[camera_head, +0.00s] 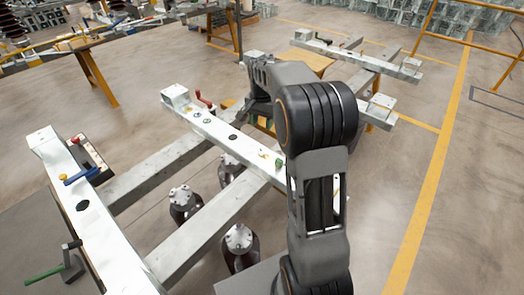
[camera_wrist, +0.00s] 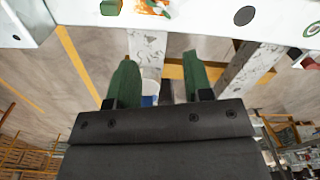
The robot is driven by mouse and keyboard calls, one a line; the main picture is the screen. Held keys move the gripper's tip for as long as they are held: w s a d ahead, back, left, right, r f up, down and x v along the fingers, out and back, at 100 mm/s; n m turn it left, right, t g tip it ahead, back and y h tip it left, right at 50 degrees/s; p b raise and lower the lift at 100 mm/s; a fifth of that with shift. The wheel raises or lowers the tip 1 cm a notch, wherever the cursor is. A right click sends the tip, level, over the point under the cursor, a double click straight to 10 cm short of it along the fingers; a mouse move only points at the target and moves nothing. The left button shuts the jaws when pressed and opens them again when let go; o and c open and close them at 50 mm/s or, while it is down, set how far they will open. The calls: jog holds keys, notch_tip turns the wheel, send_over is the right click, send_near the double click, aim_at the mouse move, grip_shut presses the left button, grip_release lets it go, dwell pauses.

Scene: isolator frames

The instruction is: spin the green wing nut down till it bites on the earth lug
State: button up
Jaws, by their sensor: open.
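A small green piece, likely the green wing nut (camera_head: 280,162), sits on the pale steel beam (camera_head: 215,128) just left of my arm in the head view. A small orange patch, perhaps the earth lug (camera_head: 264,155), lies beside it. In the wrist view the green piece (camera_wrist: 110,7) and the orange-and-white patch (camera_wrist: 155,7) are at the top edge, partly cut off. Whether the nut touches the lug cannot be told. My gripper (camera_wrist: 158,70) has green fingers, spread apart and empty, below the beam in the wrist view. My arm hides it in the head view.
A red-handled part (camera_head: 205,100) stands on the same beam, near a dark hole (camera_head: 233,137). Dark insulators (camera_head: 240,242) stand below the frame. A nearer beam (camera_head: 92,225) at left has a tray (camera_head: 92,157) beside it. Open floor lies to the right.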

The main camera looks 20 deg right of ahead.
aim_at(262, 153)
notch_tip(262, 153, down, 14)
jog(key=n+b, duration=0.1)
jog(key=n, duration=0.8)
jog(key=shift+r, duration=0.1)
jog(key=shift+s, duration=0.1)
grip_shut()
dwell(0.3)
